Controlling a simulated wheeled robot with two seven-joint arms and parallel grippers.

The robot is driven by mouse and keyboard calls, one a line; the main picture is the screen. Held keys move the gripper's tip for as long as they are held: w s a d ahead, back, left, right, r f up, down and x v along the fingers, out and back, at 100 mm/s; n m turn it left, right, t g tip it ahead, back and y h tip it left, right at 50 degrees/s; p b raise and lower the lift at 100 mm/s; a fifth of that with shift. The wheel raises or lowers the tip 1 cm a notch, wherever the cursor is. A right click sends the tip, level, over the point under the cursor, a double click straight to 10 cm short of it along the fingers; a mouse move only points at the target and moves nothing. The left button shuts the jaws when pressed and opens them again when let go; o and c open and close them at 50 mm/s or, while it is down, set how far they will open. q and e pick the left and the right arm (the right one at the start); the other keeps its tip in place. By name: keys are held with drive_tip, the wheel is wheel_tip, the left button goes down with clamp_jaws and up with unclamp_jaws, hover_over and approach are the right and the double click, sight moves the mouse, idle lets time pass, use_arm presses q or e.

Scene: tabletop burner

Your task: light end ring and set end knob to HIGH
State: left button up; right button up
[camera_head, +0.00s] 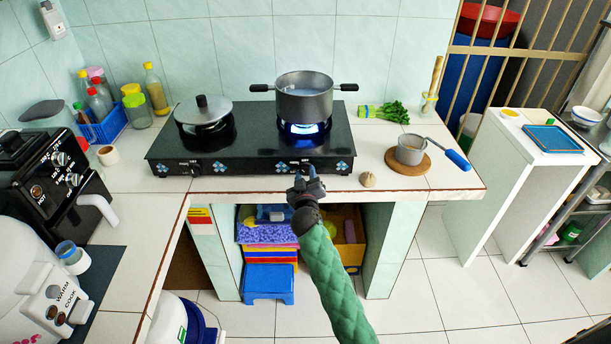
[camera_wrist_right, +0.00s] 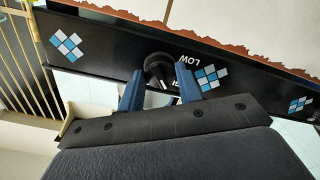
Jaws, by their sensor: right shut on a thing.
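The two-burner stove (camera_head: 250,140) has a black top and front panel. Its right burner shows a blue flame (camera_head: 303,128) under a grey pot (camera_head: 305,104) with two handles. The left burner sits under a lidded pan (camera_head: 203,113), and no flame shows there. My right gripper (camera_head: 306,180) is at the front panel below the right burner. In the right wrist view its two blue fingers (camera_wrist_right: 160,88) are shut on a round black knob (camera_wrist_right: 158,64). The panel print reads LOW beside it; other lettering is partly hidden by a finger. The left knob (camera_head: 195,169) stands free. My left gripper is not in view.
A small saucepan (camera_head: 411,150) with a blue handle sits on a round board right of the stove, near a small beige object (camera_head: 368,179). Greens (camera_head: 385,111) lie behind. Bottles, a blue basket (camera_head: 103,124) and a black appliance (camera_head: 48,175) crowd the left counter.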

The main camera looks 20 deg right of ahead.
drive_tip(key=n, duration=0.3)
drive_tip(key=shift+n+p, duration=0.3)
drive_tip(key=shift+n, duration=0.2)
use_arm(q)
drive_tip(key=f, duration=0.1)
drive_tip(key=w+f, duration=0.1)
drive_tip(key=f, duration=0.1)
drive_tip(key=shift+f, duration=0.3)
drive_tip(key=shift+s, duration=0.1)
use_arm(e)
drive_tip(key=o, duration=1)
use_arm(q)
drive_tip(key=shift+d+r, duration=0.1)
use_arm(e)
drive_tip(key=shift+s, duration=0.1)
